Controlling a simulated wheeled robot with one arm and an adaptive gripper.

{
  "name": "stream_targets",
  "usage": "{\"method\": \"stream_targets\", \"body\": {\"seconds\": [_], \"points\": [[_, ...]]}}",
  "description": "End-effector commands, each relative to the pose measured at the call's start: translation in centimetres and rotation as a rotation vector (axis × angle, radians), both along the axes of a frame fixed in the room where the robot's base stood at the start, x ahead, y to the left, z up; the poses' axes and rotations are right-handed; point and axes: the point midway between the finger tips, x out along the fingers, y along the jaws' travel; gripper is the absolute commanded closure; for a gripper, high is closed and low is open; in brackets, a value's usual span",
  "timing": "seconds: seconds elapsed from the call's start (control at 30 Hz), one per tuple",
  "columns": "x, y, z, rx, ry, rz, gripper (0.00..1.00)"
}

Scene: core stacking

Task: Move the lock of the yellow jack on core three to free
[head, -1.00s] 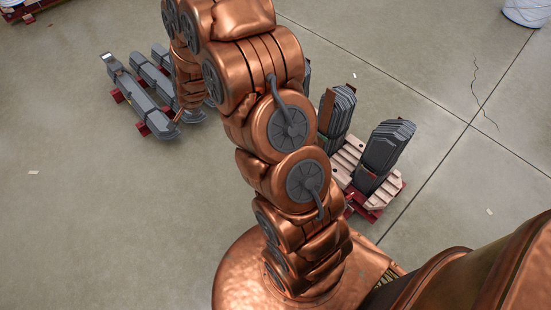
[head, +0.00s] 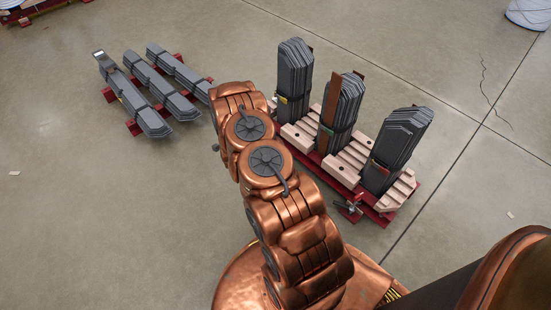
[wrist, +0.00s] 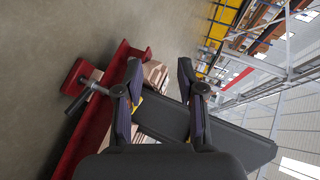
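Three upright grey cores stand in a row on the red-framed stand: the left core (head: 294,80), the middle core (head: 342,105) and the right core (head: 397,145). The left one bears a small yellow mark; no number is legible. In the wrist view, my gripper (wrist: 160,78) is open, its dark fingers with purple pads well apart and nothing held. A grey core (wrist: 165,118) lies beyond and partly behind the fingers. A small yellow patch (wrist: 137,105) shows beside the left finger; I cannot tell whether it is the jack or its lock. The head view does not show my gripper.
The red stand (head: 383,216) carries pale wooden blocks (head: 340,170) and a clamp-like handle (head: 350,207) at its near end. A red beam (wrist: 98,125) runs close left of my gripper. Several grey cores (head: 160,82) lie on red supports at left.

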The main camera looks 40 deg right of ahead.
Motion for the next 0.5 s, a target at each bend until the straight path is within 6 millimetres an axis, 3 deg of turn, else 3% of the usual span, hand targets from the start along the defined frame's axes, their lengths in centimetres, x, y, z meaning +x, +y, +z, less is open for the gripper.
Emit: {"method": "stream_targets", "body": {"seconds": [0.03,0.1,0.33,0.5], "points": [[-1.0,-0.9,-2.9,-0.006,-0.025,-0.025,0.61],[-2.2,-2.0,-5.1,-0.018,-0.069,-0.059,0.61],[-6.9,-5.1,-11.7,-0.063,-0.218,-0.143,0.61],[-10.5,-6.5,-15.4,-0.101,-0.322,-0.177,0.61]]}}
